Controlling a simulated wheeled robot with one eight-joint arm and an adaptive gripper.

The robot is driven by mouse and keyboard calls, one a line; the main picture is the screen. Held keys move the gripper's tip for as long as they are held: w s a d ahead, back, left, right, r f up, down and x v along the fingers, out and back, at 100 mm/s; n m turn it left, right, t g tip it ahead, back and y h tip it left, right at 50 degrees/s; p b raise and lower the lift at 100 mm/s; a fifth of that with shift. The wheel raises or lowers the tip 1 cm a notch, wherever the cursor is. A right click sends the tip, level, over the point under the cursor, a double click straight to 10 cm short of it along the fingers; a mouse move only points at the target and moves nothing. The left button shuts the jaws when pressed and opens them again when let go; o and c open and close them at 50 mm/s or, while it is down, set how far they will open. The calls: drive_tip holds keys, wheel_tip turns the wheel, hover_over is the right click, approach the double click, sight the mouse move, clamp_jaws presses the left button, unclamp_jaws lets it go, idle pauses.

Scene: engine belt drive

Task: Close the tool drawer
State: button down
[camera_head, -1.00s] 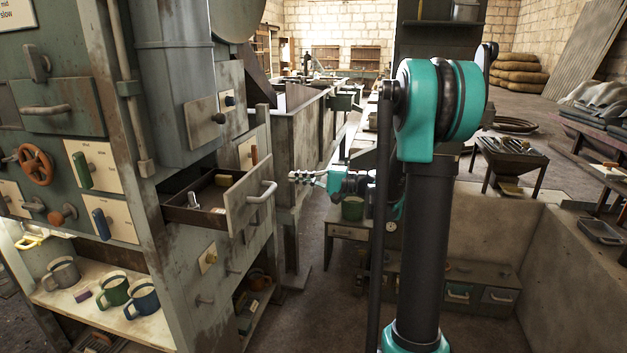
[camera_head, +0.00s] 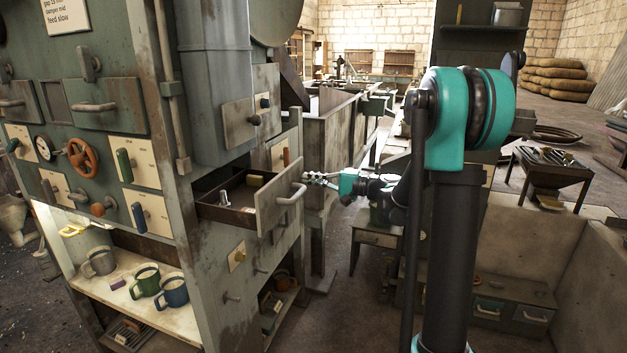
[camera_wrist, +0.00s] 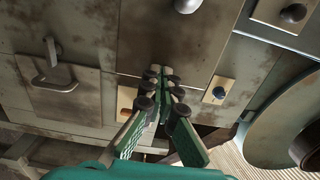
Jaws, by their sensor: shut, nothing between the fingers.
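The tool drawer (camera_head: 226,214) stands pulled out of the tall green-grey cabinet in the head view. Some small items lie inside it, among them a pale upright piece and a yellowish block. Its grey front panel (camera_head: 277,203) carries a pale bar handle (camera_head: 291,196). My gripper (camera_head: 307,176) is shut and empty, just right of the upper edge of the drawer front. I cannot tell whether it touches the panel. In the wrist view my closed fingers (camera_wrist: 165,76) point at a worn grey-brown panel; which panel it is, I cannot tell.
Mugs (camera_head: 146,280) stand on the cabinet's lower shelf. A control panel with an orange-brown wheel (camera_head: 83,156) is at the left. Behind the gripper is a long metal trough (camera_head: 335,135).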

sight(252, 187)
drive_tip(key=x, duration=1.8)
drive_tip(key=shift+a, duration=0.1)
